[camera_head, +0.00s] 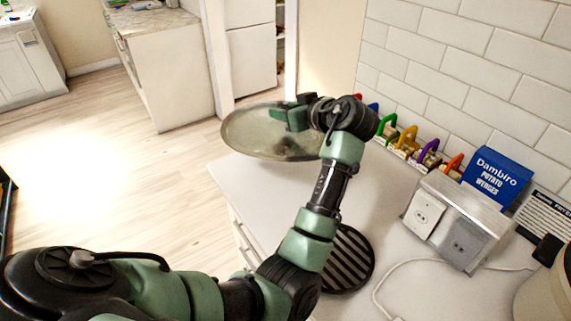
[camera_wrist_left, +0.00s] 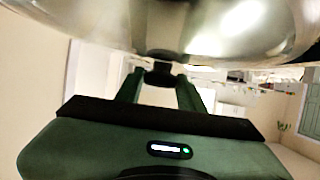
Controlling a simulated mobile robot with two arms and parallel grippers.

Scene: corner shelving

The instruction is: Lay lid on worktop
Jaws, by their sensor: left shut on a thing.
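The lid (camera_head: 250,140) is a round, glassy, see-through disc with a metal-looking rim. My left gripper (camera_head: 293,116) is shut on it near its upper side in the head view. In the left wrist view the shiny lid (camera_wrist_left: 200,30) fills the top, and the gripper's green fingers (camera_wrist_left: 160,92) close around a dark knob (camera_wrist_left: 161,74) under it. The lid is at the far end of the white worktop (camera_head: 265,197) and reaches past its left edge. I cannot tell whether it touches the worktop. My right gripper is out of view.
A black striped round plate (camera_head: 348,260) lies on the worktop, partly behind my arm. A socket box (camera_head: 456,222) with a cable, a blue packet (camera_head: 495,176) and several colourful handled items (camera_head: 405,142) stand along the tiled wall. The worktop's left part is clear.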

